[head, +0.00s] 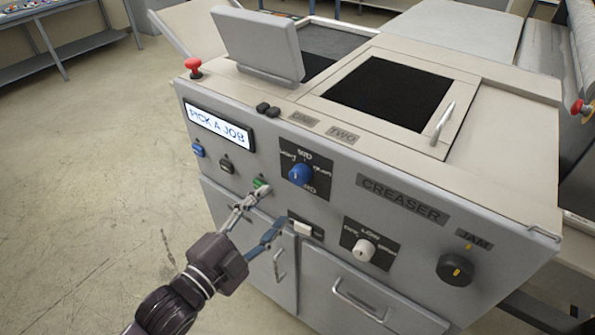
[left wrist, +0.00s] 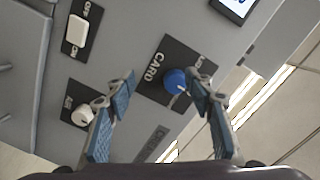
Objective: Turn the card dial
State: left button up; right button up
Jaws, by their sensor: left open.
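The card dial (head: 300,174) is a round blue knob on a dark plate on the front panel of the creaser. In the left wrist view the blue dial (left wrist: 175,81) sits on its plate by the word CARD. My left gripper (head: 271,211) is open and empty, in front of the panel, to the lower left of the dial in the head view. In the left wrist view the dial shows between the spread fingers (left wrist: 163,78), closer to the right one. The fingers appear apart from it. My right gripper is not in view.
A white knob (head: 364,250) on another dark plate, a white rocker switch (head: 303,229) and a black jam knob (head: 455,270) sit nearby. A lit screen (head: 219,126) reads PICK A JOB above coloured buttons. Cabinet handles (head: 358,301) stick out below. Open floor lies left.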

aim_at(296, 179)
pick_arm(q)
jog(key=shift+m+h, duration=0.4)
jog(key=w+d+r, duration=0.1)
jog(key=w+d+r+p, duration=0.1)
jog(key=w+d, duration=0.1)
jog(key=w+d+r+p, duration=0.1)
jog(key=d, duration=0.1)
jog(key=shift+w+r, duration=0.3)
jog(key=shift+w, duration=0.1)
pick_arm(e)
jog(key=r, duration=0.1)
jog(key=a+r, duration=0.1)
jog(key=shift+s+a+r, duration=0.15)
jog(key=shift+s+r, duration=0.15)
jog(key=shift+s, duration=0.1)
pick_arm(q)
jog(key=c, duration=1.2)
jog(key=shift+o, duration=0.2)
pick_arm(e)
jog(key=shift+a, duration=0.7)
